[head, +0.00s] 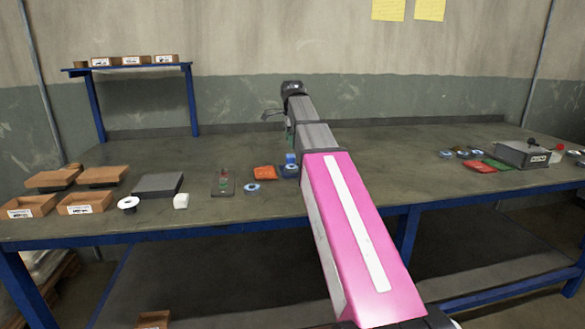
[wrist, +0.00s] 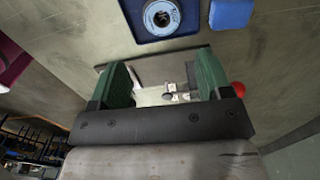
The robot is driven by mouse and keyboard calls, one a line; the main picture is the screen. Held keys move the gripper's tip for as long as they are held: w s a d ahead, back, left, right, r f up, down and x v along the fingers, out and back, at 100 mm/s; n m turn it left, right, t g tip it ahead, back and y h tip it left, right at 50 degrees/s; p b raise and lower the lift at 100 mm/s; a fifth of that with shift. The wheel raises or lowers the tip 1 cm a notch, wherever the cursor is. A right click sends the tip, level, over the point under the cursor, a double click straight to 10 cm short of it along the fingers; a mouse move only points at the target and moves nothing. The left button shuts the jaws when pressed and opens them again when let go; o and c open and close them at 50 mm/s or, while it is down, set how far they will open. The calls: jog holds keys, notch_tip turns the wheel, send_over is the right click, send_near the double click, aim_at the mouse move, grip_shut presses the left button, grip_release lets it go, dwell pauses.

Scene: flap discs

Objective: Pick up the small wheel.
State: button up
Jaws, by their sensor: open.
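Several flap discs, wheel-like with pale hubs, are in view; I cannot tell by size which is the small wheel. In the wrist view a blue-grey disc (wrist: 162,17) lies in a dark blue tray (wrist: 184,28) at the top edge. In the head view one disc (head: 252,188) lies on the bench left of my arm, beside the blue tray (head: 289,172). More discs (head: 445,154) lie at the right. My gripper (wrist: 162,76) is open, its two green fingers wide apart, with no disc between them. The disc in the tray is beyond the fingertips. My arm hides part of the bench.
A blue block (wrist: 231,13) is beside the tray. Red packets (head: 265,173), a dark panel (head: 223,183), a white spool (head: 128,203) and cardboard bins (head: 85,202) line the bench's front left. A grey box (head: 521,154) stands right. The bench's back middle is mostly clear.

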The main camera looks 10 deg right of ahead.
aim_at(292, 165)
notch_tip(292, 165, down, 10)
jog(key=shift+w+f, duration=0.15)
jog(key=c, duration=0.7)
